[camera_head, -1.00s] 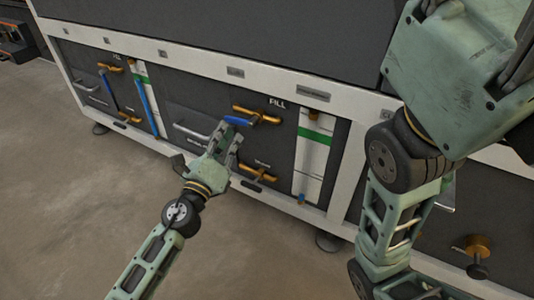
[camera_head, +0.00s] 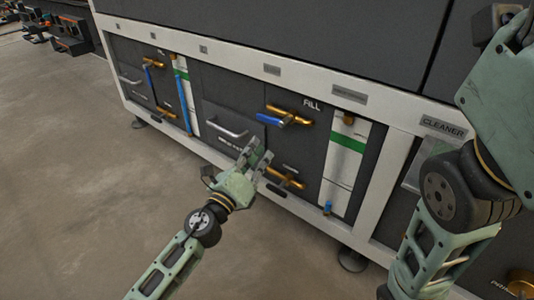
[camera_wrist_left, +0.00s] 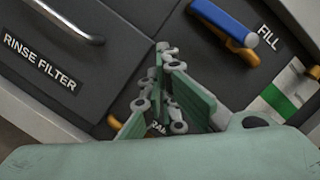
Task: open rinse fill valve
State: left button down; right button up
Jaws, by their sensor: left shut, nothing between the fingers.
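The fill valve has a blue lever (camera_head: 272,119) on a brass pipe (camera_head: 294,115), just below the word FILL on the dark panel. The lever lies nearly sideways, pointing left along the pipe. It also shows at the top of the left wrist view (camera_wrist_left: 222,17). My left gripper (camera_head: 260,159) is shut and empty, below and left of the lever, with a visible gap to it. In the left wrist view its fingers (camera_wrist_left: 165,85) are in front of the dark panel and partly hide the drain label. My right gripper is out of view.
A lower brass valve (camera_head: 284,178) is close to my left fingers. A metal handle (camera_head: 226,131) marks the rinse filter panel, left of the valve. A white-and-green gauge strip (camera_head: 345,165) stands to the right. Open floor (camera_head: 90,190) lies left.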

pick_arm(q)
jog(key=a+v, duration=0.1)
jog(key=v, duration=0.7)
jog(key=shift+a+f, duration=0.15)
jog(key=shift+a, duration=0.2)
